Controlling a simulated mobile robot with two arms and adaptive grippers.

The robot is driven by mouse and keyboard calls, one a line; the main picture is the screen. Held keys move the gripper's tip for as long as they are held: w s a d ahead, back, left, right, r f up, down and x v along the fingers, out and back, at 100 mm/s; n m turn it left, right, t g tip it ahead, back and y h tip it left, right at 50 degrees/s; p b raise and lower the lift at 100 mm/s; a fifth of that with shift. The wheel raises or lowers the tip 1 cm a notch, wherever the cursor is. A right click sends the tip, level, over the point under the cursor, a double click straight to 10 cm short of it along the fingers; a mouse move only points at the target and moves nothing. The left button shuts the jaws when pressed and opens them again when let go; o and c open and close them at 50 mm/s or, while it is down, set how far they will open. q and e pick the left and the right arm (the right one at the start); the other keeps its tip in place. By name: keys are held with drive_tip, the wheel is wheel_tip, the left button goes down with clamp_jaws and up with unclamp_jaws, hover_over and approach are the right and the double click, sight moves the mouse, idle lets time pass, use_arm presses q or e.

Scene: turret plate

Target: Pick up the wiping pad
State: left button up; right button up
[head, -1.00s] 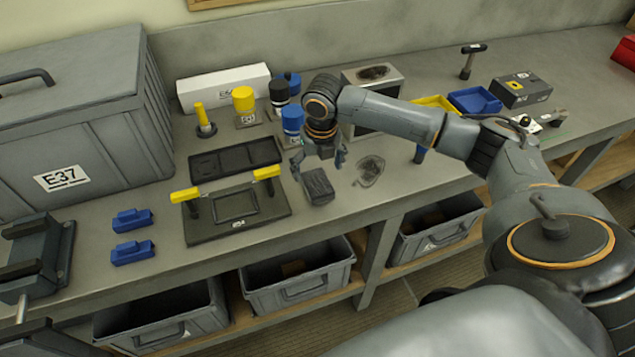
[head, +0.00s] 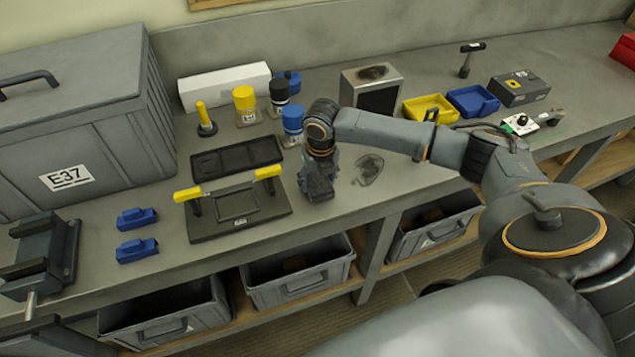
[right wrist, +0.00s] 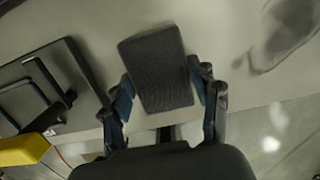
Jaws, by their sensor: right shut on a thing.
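The wiping pad (head: 319,187) is a small dark grey, ribbed block near the bench's front, right of the black plate with yellow handles. My right gripper (head: 319,172) points down over it and is shut on it. In the right wrist view the pad (right wrist: 158,68) lies between the two fingers of the gripper (right wrist: 165,88), its textured face in sight. I cannot tell whether the pad still touches the bench. My left gripper is not in view.
The black plate with yellow handles (head: 238,226) stands close left of the pad. A blue-capped bottle (head: 292,122) and a black tray (head: 237,158) are behind. A dark smudge (head: 368,169) marks the bench to the right. The bench front right of the pad is clear.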

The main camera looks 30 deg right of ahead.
sight(317, 180)
drive_tip(key=shift+r, duration=0.1)
drive_tip(key=shift+r+b, duration=0.25)
drive_tip(key=shift+b, duration=0.1)
wheel_tip(317, 180, up, 2)
drive_tip(key=shift+r+b, duration=0.15)
drive_tip(key=shift+b, duration=0.6)
drive_tip(key=s+a+r+b, duration=0.3)
drive_tip(key=s+a+r, duration=0.3)
drive_tip(key=s+r, duration=0.4)
drive_tip(key=s, duration=0.2)
drive_tip(key=shift+s, duration=0.35)
